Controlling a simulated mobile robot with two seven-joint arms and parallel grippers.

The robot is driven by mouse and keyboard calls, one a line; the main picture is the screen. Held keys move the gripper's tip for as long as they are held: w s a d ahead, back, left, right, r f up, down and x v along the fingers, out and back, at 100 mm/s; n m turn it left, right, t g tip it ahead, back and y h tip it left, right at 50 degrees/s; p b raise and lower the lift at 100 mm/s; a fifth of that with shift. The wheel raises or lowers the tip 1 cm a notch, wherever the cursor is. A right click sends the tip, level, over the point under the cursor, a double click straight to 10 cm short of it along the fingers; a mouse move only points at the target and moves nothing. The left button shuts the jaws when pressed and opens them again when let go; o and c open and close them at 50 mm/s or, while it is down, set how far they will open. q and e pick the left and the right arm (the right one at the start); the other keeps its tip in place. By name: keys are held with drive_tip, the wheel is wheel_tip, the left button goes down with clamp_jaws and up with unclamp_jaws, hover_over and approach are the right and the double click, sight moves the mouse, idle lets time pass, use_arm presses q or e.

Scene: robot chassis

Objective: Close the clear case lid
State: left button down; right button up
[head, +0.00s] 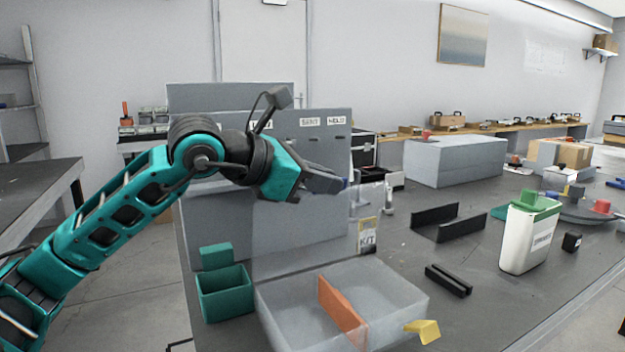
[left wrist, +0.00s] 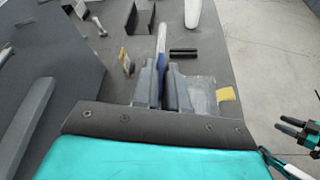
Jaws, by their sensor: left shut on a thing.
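The clear case (head: 405,290) sits open on the grey table, an orange divider (head: 342,310) inside and a yellow latch (head: 422,330) at its front right. Its clear lid (head: 305,235) stands raised, about upright, at the back of the case. My left gripper (head: 338,184) is shut on the lid's upper edge. In the left wrist view the lid (left wrist: 161,42) shows as a thin pale strip between the fingers (left wrist: 164,85). Part of the case (left wrist: 203,100) shows beyond the fingers. My right gripper (left wrist: 302,132) appears at the right edge of the left wrist view; its jaw opening is unclear.
A teal bin (head: 225,295) stands left of the case. A grey panel (head: 215,225) rises behind the lid. A KIT card (head: 368,236), black channel (head: 448,222), black bar (head: 449,281) and white bottle (head: 527,238) with green cap stand to the right. Bare table lies between them.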

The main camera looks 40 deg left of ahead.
use_arm(q)
drive_tip(key=shift+s+d+f+m, duration=0.25)
drive_tip(key=shift+s+d+m, duration=0.1)
drive_tip(key=shift+d, duration=0.3)
drive_tip(key=c, duration=1.3)
unclamp_jaws()
drive_tip(key=shift+o, duration=0.3)
drive_tip(key=shift+s, duration=0.1)
